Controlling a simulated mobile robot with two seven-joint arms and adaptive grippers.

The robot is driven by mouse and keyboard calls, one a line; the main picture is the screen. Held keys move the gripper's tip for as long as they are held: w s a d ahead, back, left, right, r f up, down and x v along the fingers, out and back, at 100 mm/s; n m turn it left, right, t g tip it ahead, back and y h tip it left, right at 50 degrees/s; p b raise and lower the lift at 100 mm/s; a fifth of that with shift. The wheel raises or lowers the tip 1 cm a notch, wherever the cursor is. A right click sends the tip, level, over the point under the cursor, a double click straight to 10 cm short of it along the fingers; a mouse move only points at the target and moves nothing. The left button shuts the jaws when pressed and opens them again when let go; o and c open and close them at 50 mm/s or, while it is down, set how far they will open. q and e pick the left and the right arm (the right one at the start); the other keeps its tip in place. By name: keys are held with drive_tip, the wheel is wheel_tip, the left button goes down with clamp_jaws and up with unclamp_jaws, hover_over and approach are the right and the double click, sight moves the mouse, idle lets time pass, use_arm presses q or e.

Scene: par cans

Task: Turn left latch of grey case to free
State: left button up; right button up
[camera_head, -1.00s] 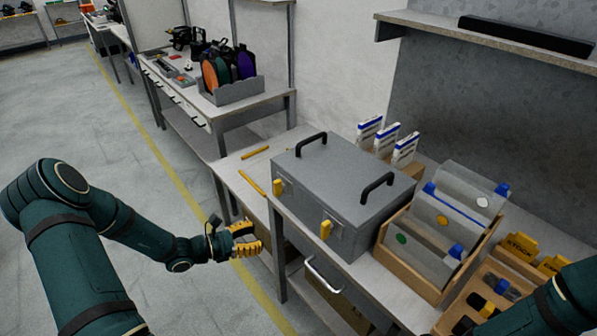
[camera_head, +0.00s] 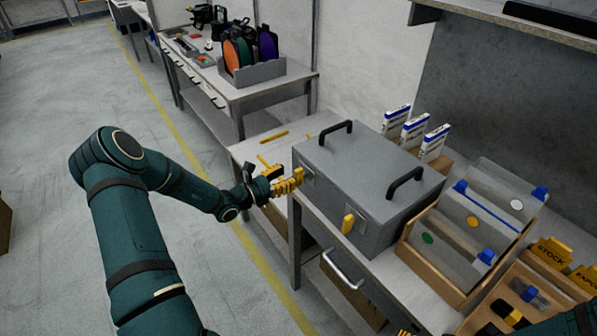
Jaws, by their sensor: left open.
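The grey case (camera_head: 365,178) stands on the workbench with two black handles on its lid. Its right yellow latch (camera_head: 348,223) shows clear on the front face. Its left yellow latch (camera_head: 299,176) is at the front's left end, right by my gripper's fingers and hard to tell apart from them. My left gripper (camera_head: 280,180) has yellow fingers. It is open and level with the left latch, in front of the case's left end. Whether it touches the latch cannot be told. Part of my right arm (camera_head: 562,325) shows at the bottom right.
Right of the case is a wooden rack (camera_head: 445,255) with clear bins, then a wooden tray with a STOCK label (camera_head: 552,252). White-and-blue boxes (camera_head: 414,132) stand behind the case. Yellow rods (camera_head: 274,136) lie left of it. The floor at left is open.

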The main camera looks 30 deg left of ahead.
sight(295, 172)
use_arm(q)
drive_tip(key=shift+x, duration=2.5)
drive_tip(key=shift+s, duration=0.1)
clamp_jaws()
